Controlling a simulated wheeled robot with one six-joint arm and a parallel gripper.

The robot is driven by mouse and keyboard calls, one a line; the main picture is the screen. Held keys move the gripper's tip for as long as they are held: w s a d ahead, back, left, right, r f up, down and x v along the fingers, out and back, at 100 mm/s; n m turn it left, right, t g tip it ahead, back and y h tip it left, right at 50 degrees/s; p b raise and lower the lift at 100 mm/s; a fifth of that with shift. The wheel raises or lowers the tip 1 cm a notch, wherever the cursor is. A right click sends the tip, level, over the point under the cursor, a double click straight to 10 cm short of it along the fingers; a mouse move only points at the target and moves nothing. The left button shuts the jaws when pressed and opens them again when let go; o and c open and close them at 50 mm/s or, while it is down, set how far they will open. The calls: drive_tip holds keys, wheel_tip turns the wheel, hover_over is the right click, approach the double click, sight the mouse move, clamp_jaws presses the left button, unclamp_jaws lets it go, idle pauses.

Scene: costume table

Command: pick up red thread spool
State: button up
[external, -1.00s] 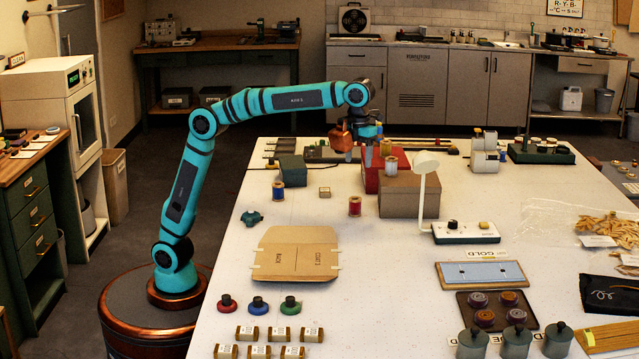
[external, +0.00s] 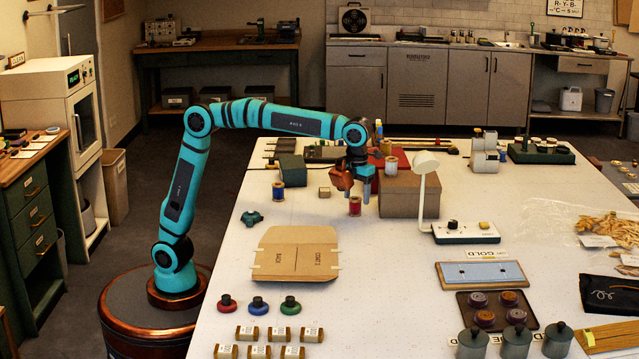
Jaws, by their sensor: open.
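The red thread spool (external: 355,207) stands upright on the white table, just left of the brown box. My gripper (external: 357,193) points down right above it, with its fingers open near the spool's top. I cannot tell from this view whether the fingers are around the spool or just above it. Nothing is seen held in the gripper.
The brown box (external: 415,196) stands close to the right of the spool, with a red box (external: 398,158) behind it. A blue spool (external: 278,191) and a small tan block (external: 324,192) stand to the left. A white lamp (external: 422,200) is right.

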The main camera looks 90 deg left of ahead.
sight(355, 205)
drive_tip(key=shift+s+a+f, duration=0.1)
drive_tip(key=shift+s+f, duration=0.05)
drive_tip(key=shift+f, duration=1)
drive_tip(key=shift+s+f, duration=0.1)
drive_tip(key=shift+f, duration=1)
drive_tip(key=c, duration=1)
drive_tip(key=shift+r, duration=0.15)
